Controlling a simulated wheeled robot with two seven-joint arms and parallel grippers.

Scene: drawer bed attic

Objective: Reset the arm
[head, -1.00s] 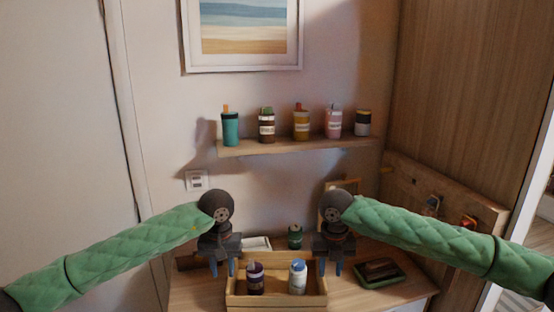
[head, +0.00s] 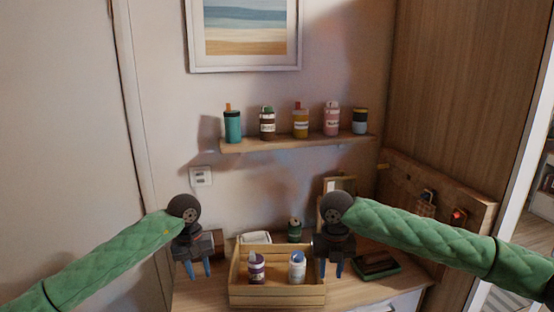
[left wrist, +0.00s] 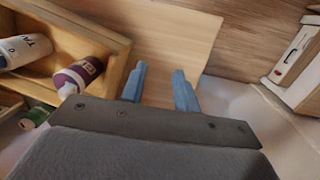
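My left gripper (head: 198,270) hangs fingers down just left of the wooden crate, above the desk's left side. Its blue fingers are apart with nothing between them, as the left wrist view (left wrist: 160,88) also shows. My right gripper (head: 332,268) hangs fingers down at the crate's right end. Its fingers are apart and I see nothing held between them. The wooden crate (head: 277,297) stands on the desk with a purple bottle (head: 257,268) and a white bottle with a blue cap (head: 297,267) in it.
A wall shelf (head: 300,143) above holds several bottles and cups. A green bottle (head: 295,230) and a white item (head: 256,238) stand behind the crate. A dark green tray (head: 377,266) lies to the right. A wooden panel (head: 440,200) closes the right side.

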